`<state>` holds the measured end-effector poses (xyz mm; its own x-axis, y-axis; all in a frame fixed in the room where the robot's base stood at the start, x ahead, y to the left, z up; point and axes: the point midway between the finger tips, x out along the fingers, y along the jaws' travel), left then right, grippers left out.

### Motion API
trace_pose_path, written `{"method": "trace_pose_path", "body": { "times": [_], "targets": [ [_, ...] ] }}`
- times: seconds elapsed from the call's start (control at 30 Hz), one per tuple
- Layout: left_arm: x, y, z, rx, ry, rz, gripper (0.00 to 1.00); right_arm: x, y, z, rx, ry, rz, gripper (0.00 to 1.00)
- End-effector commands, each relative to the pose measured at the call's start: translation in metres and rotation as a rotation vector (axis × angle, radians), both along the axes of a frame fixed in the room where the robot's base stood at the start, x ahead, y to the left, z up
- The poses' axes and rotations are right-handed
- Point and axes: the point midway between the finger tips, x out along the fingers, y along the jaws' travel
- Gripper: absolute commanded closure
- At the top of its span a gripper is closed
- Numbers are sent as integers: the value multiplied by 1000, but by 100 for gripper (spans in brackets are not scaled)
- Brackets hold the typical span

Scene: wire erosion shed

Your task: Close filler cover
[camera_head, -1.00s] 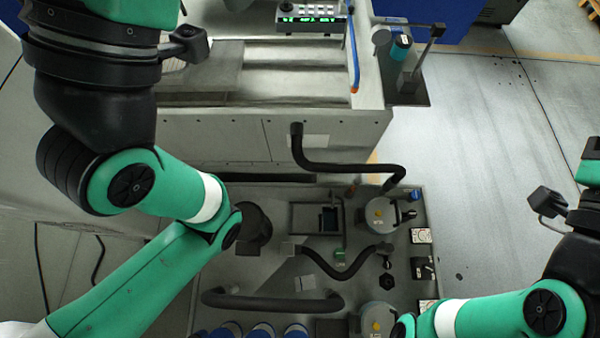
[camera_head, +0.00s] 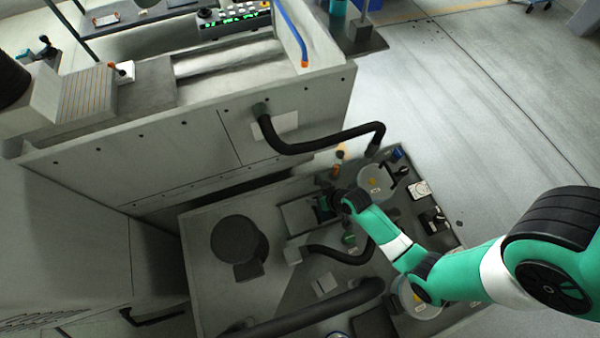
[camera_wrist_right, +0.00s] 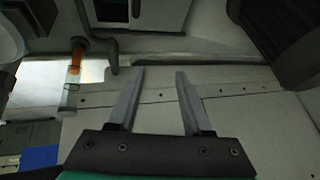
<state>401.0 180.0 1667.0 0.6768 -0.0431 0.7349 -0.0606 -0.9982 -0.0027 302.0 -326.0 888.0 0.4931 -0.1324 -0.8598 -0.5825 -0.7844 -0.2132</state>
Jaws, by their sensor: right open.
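I cannot tell the filler cover for certain. A grey rectangular frame (camera_head: 298,214) stands on the tank unit's top in the head view, beside my right gripper (camera_head: 328,206), which hides part of it. In the right wrist view my right gripper (camera_wrist_right: 160,71) is open, with nothing between its two fingers. A grey box-like part (camera_wrist_right: 155,12) with a dark opening lies beyond the fingertips there, cut off by the top edge. My left gripper is not in view.
A black hose (camera_head: 325,144) arches from the machine's side (camera_head: 185,150) to the tank unit. More hoses, a round dark cap (camera_head: 238,238) and round grey lids (camera_head: 374,182) crowd the tank top (camera_head: 205,270). In the wrist view, an orange-and-clear tube (camera_wrist_right: 73,75) stands left of the fingers. Open floor (camera_head: 430,110) lies right.

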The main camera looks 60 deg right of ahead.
Motion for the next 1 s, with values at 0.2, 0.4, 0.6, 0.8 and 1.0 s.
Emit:
{"method": "trace_pose_path", "body": {
  "times": [0.2,0.4,0.6,0.8,1.0],
  "targets": [
    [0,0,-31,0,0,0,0,-62,6,-63,52,93,-85,50],
    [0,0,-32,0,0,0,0,-62,2,-63,51,91,-96,50],
    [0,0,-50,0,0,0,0,-51,-1,-89,51,90,-95,50],
    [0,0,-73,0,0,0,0,-33,-7,-132,50,91,-93,50],
    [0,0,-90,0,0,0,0,-19,-12,-161,50,90,-94,50]
  ]
}}
